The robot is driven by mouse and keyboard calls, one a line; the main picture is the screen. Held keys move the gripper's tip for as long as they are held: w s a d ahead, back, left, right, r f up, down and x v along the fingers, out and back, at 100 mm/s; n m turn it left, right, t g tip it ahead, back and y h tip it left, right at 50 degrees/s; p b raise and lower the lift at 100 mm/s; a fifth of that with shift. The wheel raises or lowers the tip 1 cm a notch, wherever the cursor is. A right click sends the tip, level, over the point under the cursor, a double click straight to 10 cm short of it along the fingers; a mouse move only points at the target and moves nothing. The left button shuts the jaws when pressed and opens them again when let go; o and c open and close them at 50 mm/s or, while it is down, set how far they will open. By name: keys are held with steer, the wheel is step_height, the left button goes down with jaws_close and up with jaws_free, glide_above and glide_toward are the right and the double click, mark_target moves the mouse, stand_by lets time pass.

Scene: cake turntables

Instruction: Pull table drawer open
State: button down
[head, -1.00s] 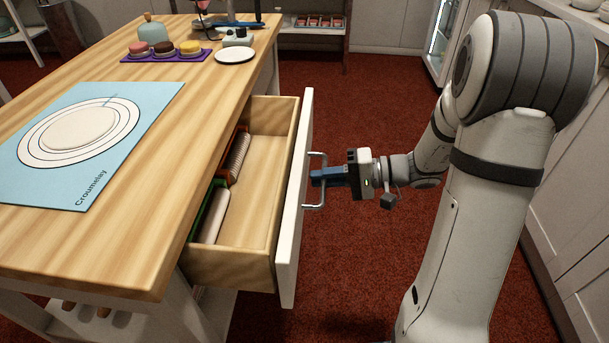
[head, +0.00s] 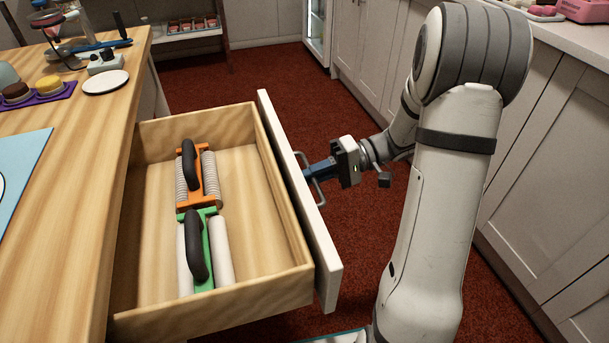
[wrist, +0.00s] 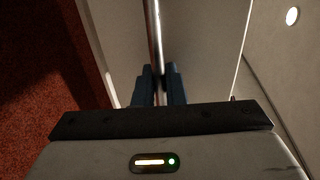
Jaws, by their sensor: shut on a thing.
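The wooden table drawer (head: 258,255) stands far out from the table (head: 75,200), with its inside in view. Its white front (head: 297,190) carries a metal bar handle (head: 316,182). My gripper (head: 312,172) is shut on the handle from the outer side. In the wrist view the blue fingers (wrist: 159,85) close around the handle bar (wrist: 157,40). In the drawer lie an orange tool with ribbed rollers (head: 200,180) and a green tool with smooth white rollers (head: 207,250), each with a black grip.
A blue mat (head: 22,165), a white plate (head: 105,82) and a purple tray (head: 40,97) with small round cakes are on the tabletop. White cabinets (head: 545,190) run along the right side behind my arm. Red floor lies between table and cabinets.

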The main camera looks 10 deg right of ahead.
steer(key=shift+w, duration=0.1)
steer(key=c, duration=1.6)
jaws_free()
steer(key=shift+a, duration=0.15)
steer(key=shift+c, duration=0.2)
steer(key=s+p+v, duration=0.1)
steer(key=p+v, duration=0.1)
steer(key=v, duration=0.5)
steer(key=shift+w+d, duration=0.4)
steer(key=shift+w, duration=0.1)
steer(key=shift+r, duration=0.1)
